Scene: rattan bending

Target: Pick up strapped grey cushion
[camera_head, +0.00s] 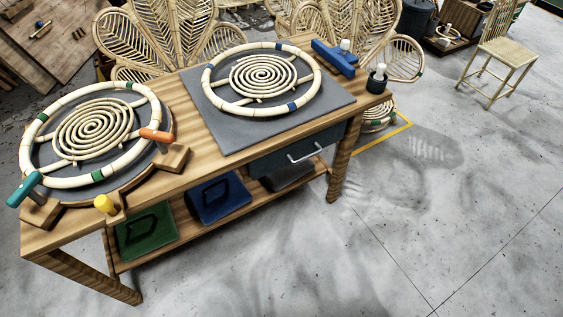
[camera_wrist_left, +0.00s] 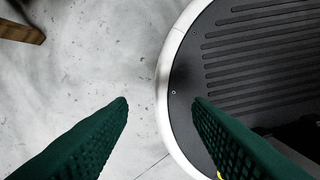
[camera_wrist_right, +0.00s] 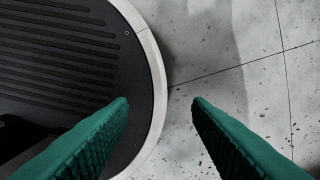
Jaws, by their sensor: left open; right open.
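A dark grey cushion (camera_head: 288,176) lies on the lower shelf of the wooden workbench, at its right end. It is partly hidden under the drawer, and I cannot make out its strap. A blue cushion (camera_head: 219,199) and a green cushion (camera_head: 147,231), each with a dark loop on top, lie to its left on the same shelf. My left gripper (camera_wrist_left: 161,101) is open and empty in the left wrist view. My right gripper (camera_wrist_right: 161,101) is open and empty in the right wrist view. Neither gripper shows in the head view, and no cushion shows in the wrist views.
The workbench top (camera_head: 180,106) carries two round rattan frames, one in a clamp jig (camera_head: 39,213) and one on a grey mat (camera_head: 214,131). A drawer with a metal handle (camera_head: 305,155) hangs above the grey cushion. The concrete floor (camera_head: 400,220) in front is clear.

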